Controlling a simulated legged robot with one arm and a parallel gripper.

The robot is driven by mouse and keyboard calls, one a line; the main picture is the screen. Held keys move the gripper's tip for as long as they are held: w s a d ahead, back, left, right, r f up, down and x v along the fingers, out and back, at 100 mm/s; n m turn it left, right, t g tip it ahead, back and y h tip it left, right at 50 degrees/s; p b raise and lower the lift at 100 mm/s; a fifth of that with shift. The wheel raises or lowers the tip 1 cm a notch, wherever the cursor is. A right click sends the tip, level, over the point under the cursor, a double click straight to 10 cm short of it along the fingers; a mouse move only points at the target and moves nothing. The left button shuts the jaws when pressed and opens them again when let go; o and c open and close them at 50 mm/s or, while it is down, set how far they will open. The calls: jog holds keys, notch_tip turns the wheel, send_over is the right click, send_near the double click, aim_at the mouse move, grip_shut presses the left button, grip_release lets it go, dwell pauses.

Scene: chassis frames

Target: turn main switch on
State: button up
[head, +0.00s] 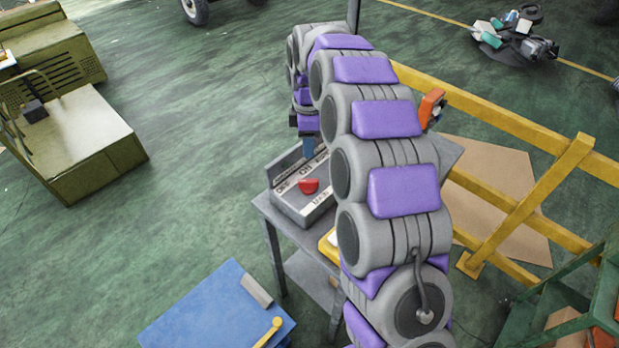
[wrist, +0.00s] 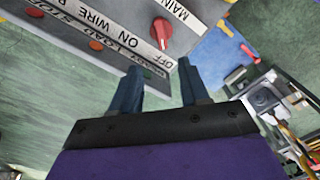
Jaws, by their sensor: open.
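The main switch is a red knob (head: 308,186) on a sloped grey control box (head: 313,212), with OFF, ON and MAIN labels around it. In the wrist view the red knob (wrist: 161,32) is close beyond the fingertips, next to the white label strip (wrist: 130,45). My gripper (head: 308,153) is above and behind the box in the head view, apart from the knob. In the wrist view my gripper (wrist: 159,72) has its two blue fingers spread, with nothing between them. My arm hides the right part of the box in the head view.
The box stands on a grey table (head: 272,228). A yellow railing (head: 500,118) is behind my arm on the right. A blue surface (head: 205,312) is in front.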

send_near(309, 180)
jog(key=shift+s+a+f+b, duration=0.1)
jog(key=shift+a+f+b, duration=0.1)
jog(key=shift+a+b, duration=0.3)
jog(key=f, duration=0.5)
jog(key=d+f, duration=0.1)
jog(key=f, duration=0.1)
jog(key=shift+d+f+b, duration=0.1)
jog(key=shift+f+b, duration=0.25)
jog(key=shift+f, duration=0.05)
jog(key=shift+a+f, duration=0.4)
jog(key=shift+a, duration=0.15)
jog(key=shift+d, duration=0.5)
jog(key=c, duration=0.3)
jog(key=shift+a+r, duration=0.1)
grip_shut()
